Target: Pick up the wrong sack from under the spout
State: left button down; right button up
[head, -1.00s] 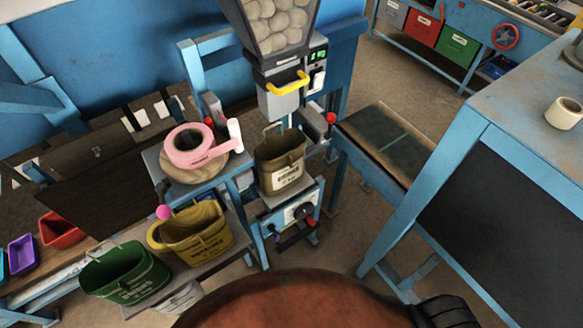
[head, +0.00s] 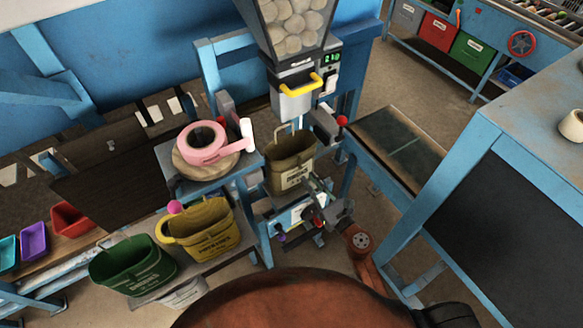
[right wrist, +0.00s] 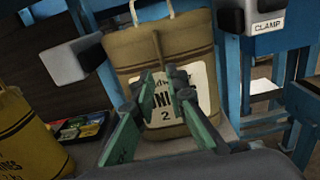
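The olive-brown sack (head: 290,170) stands upright on a small platform under the hopper spout (head: 293,103), with its pale label facing me. In the right wrist view the same sack (right wrist: 195,42) fills the middle, with cord loops at its top and a partly covered label. My right gripper (head: 319,185) is at the sack's front right, low down. In the right wrist view its green fingers (right wrist: 163,84) point at the label with a gap between their tips. It is open and holds nothing; whether the tips touch the cloth I cannot tell. My left gripper is out of view.
A yellow sack (head: 205,232) and a green sack (head: 132,266) stand on a low shelf at the left. A pink tape roll (head: 204,145) sits on a stand left of the spout. A clamp (right wrist: 262,18) flanks the sack. A blue-framed table (head: 520,140) is at the right.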

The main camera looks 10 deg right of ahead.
aim_at(301, 168)
jog(key=p+x, duration=0.1)
jog(key=x, duration=0.3)
jog(key=shift+w+d+r, duration=0.1)
jog(key=shift+w+r, duration=0.1)
jog(key=shift+w, duration=0.1)
jog(key=shift+w+f, duration=0.15)
jog(key=shift+w, duration=0.3)
jog(key=shift+c, duration=0.7)
grip_shut()
